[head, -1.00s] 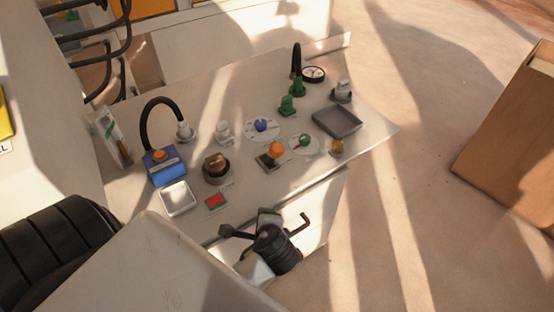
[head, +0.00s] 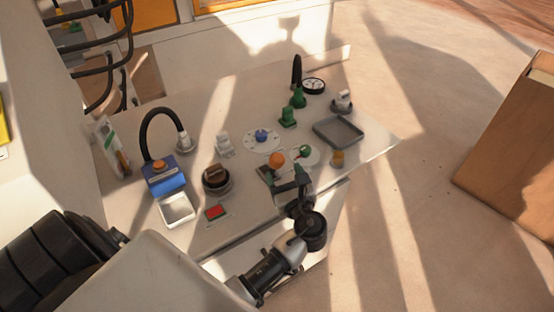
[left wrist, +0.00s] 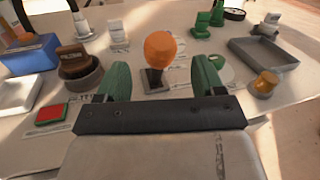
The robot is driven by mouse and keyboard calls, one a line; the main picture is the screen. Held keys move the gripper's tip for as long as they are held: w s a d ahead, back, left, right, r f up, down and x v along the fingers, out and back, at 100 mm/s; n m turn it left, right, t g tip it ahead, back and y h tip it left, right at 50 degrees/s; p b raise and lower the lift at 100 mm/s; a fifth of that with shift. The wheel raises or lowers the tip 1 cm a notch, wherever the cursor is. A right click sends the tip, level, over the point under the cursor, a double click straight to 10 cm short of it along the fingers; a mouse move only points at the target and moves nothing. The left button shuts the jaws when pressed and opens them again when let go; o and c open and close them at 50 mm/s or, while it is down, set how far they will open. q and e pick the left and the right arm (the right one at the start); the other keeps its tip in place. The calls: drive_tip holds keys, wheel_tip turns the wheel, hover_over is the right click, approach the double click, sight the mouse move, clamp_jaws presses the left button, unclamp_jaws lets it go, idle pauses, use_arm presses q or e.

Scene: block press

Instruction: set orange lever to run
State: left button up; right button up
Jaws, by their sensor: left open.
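The orange lever (head: 277,159) has a round ball knob and stands near the front edge of the panel. In the left wrist view, the orange lever (left wrist: 161,49) rises from a small dark slotted base plate. My left gripper (head: 287,173) is at the panel's front edge, just in front of the lever. Its green-tipped fingers (left wrist: 162,80) are open, one on each side of the lever as the wrist camera sees it, with nothing between them held. The lettering by the lever is too small to read. My right gripper is not in view.
A green knob on a round dial (head: 305,151) is close to the right finger. A brown rotary knob (head: 216,178) and a red button (head: 216,212) are to the left. A yellow knob (head: 338,158) and a grey tray (head: 338,132) are to the right.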

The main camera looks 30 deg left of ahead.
sight(279, 165)
use_arm(q)
drive_tip(key=x, duration=0.5)
drive_tip(key=shift+w+a, duration=0.25)
drive_tip(key=shift+a, duration=0.05)
